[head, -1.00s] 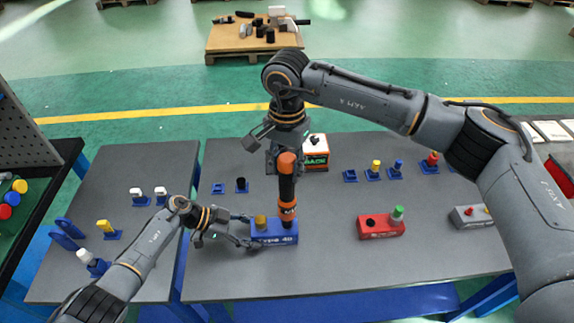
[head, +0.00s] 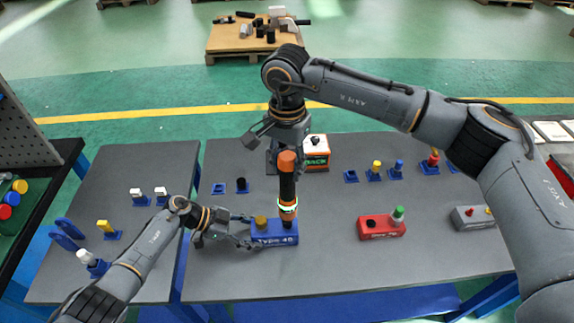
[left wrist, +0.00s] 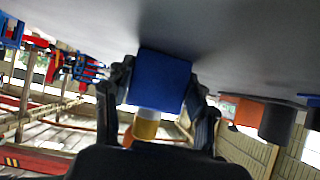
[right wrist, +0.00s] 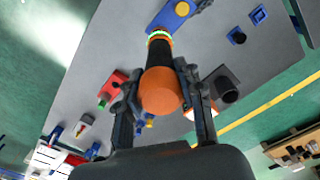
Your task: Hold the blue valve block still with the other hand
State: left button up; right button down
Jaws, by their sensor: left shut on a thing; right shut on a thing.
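The blue valve block (head: 275,241) stands on the grey table with a yellow cap (head: 260,223) on its left part. My left gripper (head: 248,231) is shut on the block from the left; the left wrist view shows the block (left wrist: 160,80) between both fingers. My right gripper (head: 280,152) is shut on an upright black tool (head: 287,188) with an orange top. The right wrist view shows that orange top (right wrist: 162,92) between the fingers. The tool's lower end meets the right part of the block and hides what is under it. A ring (head: 288,207) low on the tool glows green.
A red block (head: 381,229) with a green cap stands to the right, and a grey block (head: 472,217) farther right. An orange box (head: 315,152) and small blue holders (head: 350,176) stand behind. The table front is clear.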

aim_at(287, 155)
jog(key=shift+r, duration=2.35)
pick_arm(q)
jog(key=o, duration=1.5)
jog(key=v, duration=1.2)
jog(key=shift+w, duration=0.1)
